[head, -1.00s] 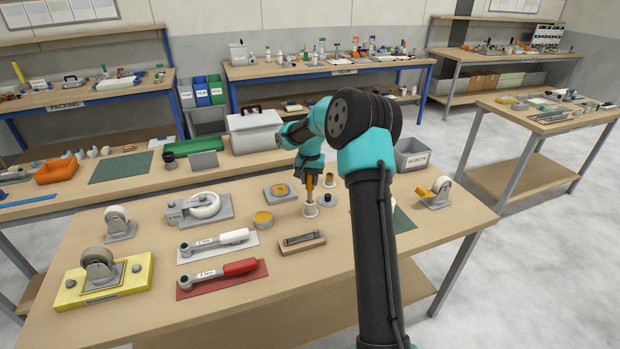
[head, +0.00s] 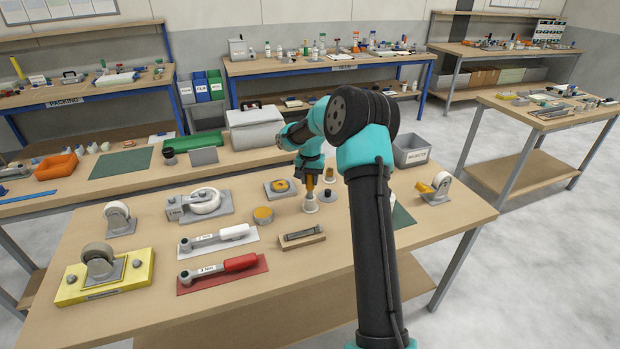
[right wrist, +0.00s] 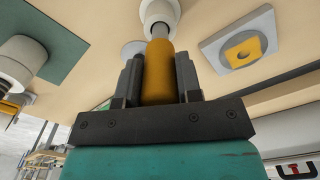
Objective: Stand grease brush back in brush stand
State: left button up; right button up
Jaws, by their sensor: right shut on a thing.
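The grease brush (head: 311,188) has an orange-yellow handle and is upright in my right gripper (head: 312,180). In the right wrist view its handle (right wrist: 158,75) is between the two dark fingers of the gripper (right wrist: 159,78), which is shut on it. The brush stand (head: 310,205) is a small white cup on the bench, directly under the brush. In the right wrist view the brush's lower end meets the mouth of the white stand (right wrist: 158,12). How deep it sits and whether it touches the bottom is hidden. My left gripper is not in view.
Close by are a round tin (head: 263,216), a grey plate with a yellow insert (head: 280,188), a grey disc with a dark knob (head: 327,196) and a wooden block (head: 302,236). A red-handled tool (head: 225,267) lies on the red mat.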

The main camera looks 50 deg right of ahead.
jog(key=shift+f, duration=0.9)
jog(key=o, duration=1)
notch_tip(320, 180, up, 17)
jog(key=shift+r, duration=0.2)
dwell(0.8)
